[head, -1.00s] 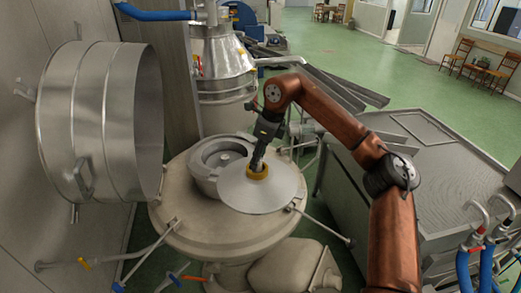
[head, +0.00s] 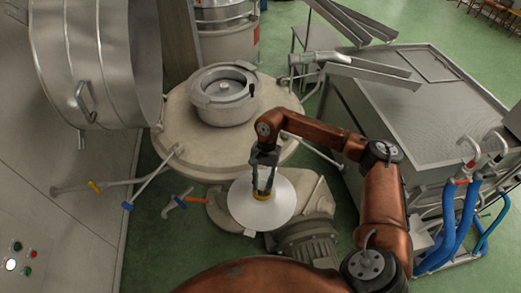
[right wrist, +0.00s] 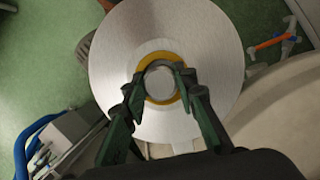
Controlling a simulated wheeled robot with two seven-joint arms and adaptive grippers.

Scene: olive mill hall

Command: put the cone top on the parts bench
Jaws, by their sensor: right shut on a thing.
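The cone top is a pale metal cone (head: 246,210) with a yellow collar around its tip. My right gripper (head: 263,188) is shut on the collar and holds the cone in the air in front of the round machine, above the motor. In the right wrist view the cone (right wrist: 205,45) fills the upper middle, and the fingers of my right gripper (right wrist: 160,85) sit on either side of its ring. My left gripper is not in view. I cannot tell which surface, if any, in view is the parts bench.
The round beige machine (head: 180,125) carries a metal bowl (head: 222,112). A large steel drum (head: 95,65) stands at the left. A grey motor (head: 305,238) is below the cone. A mesh-topped metal table (head: 420,105) and blue hoses (head: 447,238) are at the right. Green floor (head: 160,250) shows at lower left.

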